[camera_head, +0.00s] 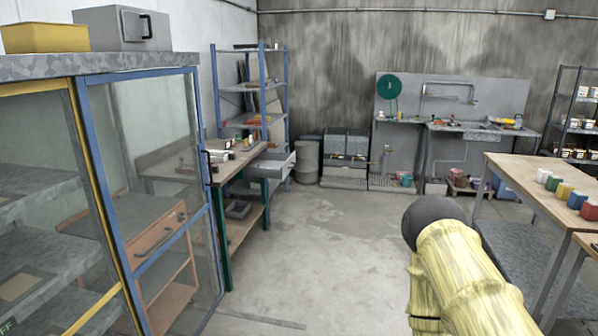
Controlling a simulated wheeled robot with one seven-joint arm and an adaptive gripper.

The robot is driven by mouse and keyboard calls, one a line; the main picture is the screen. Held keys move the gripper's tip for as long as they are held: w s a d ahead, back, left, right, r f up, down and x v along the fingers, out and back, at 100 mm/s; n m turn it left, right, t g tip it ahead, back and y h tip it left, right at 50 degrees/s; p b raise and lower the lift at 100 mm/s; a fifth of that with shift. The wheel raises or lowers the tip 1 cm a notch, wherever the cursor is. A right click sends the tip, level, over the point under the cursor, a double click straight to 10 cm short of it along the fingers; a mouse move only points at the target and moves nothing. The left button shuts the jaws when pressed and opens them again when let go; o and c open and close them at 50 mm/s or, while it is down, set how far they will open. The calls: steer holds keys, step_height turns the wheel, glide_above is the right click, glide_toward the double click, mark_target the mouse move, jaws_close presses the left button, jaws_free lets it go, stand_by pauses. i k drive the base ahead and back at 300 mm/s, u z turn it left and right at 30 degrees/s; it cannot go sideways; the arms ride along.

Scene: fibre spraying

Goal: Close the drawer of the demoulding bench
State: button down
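A workbench (238,162) with a wooden top and green legs stands along the left wall, past the glass cabinet; it looks like the demoulding bench. A grey drawer (271,168) juts out to the right from under its top, pulled open, with its front panel facing the open floor. Small tools and items lie on the bench top, and a grey tray sits on the lower shelf. A yellow-covered part of my arm with a dark rounded end shows at lower right, well apart from the bench. My gripper is not in view.
A glass-doored cabinet (150,160) with blue and yellow frames fills the near left. A wooden table (520,180) with coloured pots stands at right. A blue shelf rack (287,95) stands behind the bench. The middle floor (320,260) is mostly clear.

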mark_target(279, 163)
steer(key=z, duration=0.25)
steer(key=i, duration=2.95)
steer(key=u, duration=0.6)
steer(key=i, duration=0.95)
steer(key=u, duration=0.35)
